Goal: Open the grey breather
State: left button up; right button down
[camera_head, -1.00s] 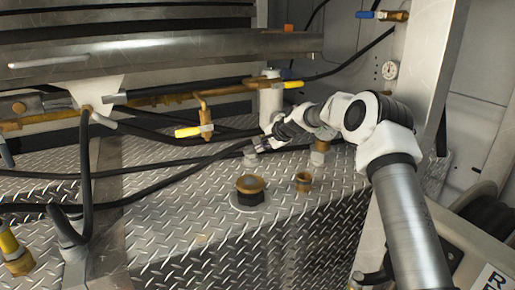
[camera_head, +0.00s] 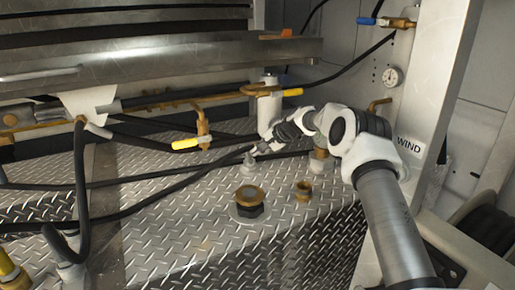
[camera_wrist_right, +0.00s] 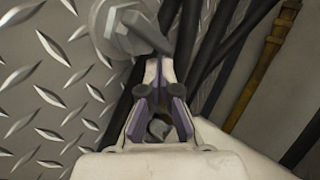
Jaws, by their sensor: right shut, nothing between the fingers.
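The grey breather (camera_head: 248,166) is a small grey fitting standing on the diamond-plate tank top, left of the white cylinder. In the right wrist view the grey breather (camera_wrist_right: 116,32) shows large at the top, with a short dark lever reaching to the right. My right gripper (camera_head: 259,149) is at its upper right in the head view. In the right wrist view my right gripper (camera_wrist_right: 160,62) has its fingertips together, with nothing held. They lie just below the lever; I cannot tell whether they touch it. My left gripper is not in view.
Black hoses (camera_head: 150,202) cross the plate to the left. A yellow-handled valve (camera_head: 190,143) hangs behind. A metal post (camera_head: 428,100) stands right.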

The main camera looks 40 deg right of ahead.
jog(key=shift+s+a, duration=0.1)
jog(key=shift+s+a, duration=0.15)
jog(key=shift+a, duration=0.4)
jog(key=shift+s+f, duration=0.1)
jog(key=shift+s, duration=0.1)
jog(key=shift+a, duration=0.1)
